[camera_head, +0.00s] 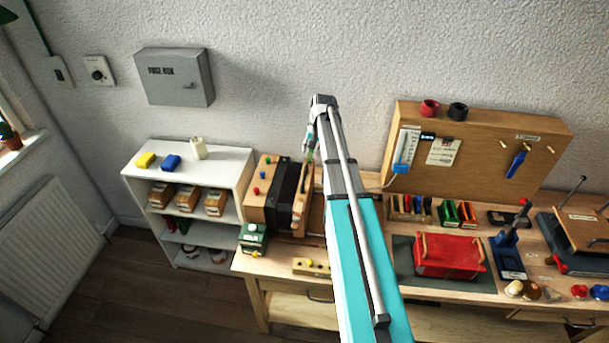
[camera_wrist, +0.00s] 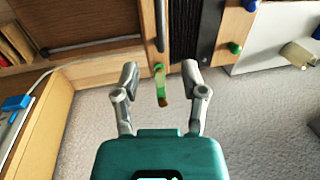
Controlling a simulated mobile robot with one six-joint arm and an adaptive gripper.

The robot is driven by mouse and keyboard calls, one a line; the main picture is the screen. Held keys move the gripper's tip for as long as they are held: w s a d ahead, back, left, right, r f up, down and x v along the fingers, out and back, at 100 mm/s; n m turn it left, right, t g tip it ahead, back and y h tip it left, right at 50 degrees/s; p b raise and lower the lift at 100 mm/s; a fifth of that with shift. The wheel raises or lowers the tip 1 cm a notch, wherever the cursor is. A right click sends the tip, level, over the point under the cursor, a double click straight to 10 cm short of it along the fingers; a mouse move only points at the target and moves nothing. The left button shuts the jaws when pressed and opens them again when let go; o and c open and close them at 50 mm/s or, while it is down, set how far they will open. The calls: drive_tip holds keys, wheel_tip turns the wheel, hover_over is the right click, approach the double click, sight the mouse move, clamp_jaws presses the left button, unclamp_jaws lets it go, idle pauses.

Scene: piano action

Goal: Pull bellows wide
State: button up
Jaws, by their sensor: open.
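The bellows unit stands at the left end of the workbench. In the head view its black pleated bellows (camera_head: 285,195) sits between a wooden box (camera_head: 262,192) with red, blue and green knobs and a wooden end board (camera_head: 303,200). In the wrist view the bellows (camera_wrist: 207,30) shows at the top, beside the end board (camera_wrist: 155,28). A green tab (camera_wrist: 160,83) with an orange end lies between my fingers in the picture; contact with it cannot be told. My gripper (camera_wrist: 160,80) is open, and in the head view it (camera_head: 309,142) is above the end board.
A white shelf (camera_head: 190,160) stands left of the bench. A green box (camera_head: 253,238) and a yellow-knobbed block (camera_head: 311,267) sit in front of the unit. A wooden tool board (camera_head: 480,145) and a red case (camera_head: 448,256) are to the right. The wall is close behind.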

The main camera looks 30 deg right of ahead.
sight(305, 172)
drive_tip(key=shift+w+a+f+b, duration=0.2)
drive_tip(key=shift+a+f+b, duration=0.1)
drive_tip(key=shift+f+b, duration=1.4)
drive_tip(key=shift+w+a+f+b, duration=0.2)
drive_tip(key=shift+a+f+b, duration=0.05)
drive_tip(key=shift+f+b, duration=1.4)
drive_tip(key=shift+w+a+f+b, duration=0.2)
drive_tip(key=shift+a+f+b, duration=0.1)
drive_tip(key=shift+f+b, duration=1.4)
drive_tip(key=shift+f, duration=0.15)
clamp_jaws()
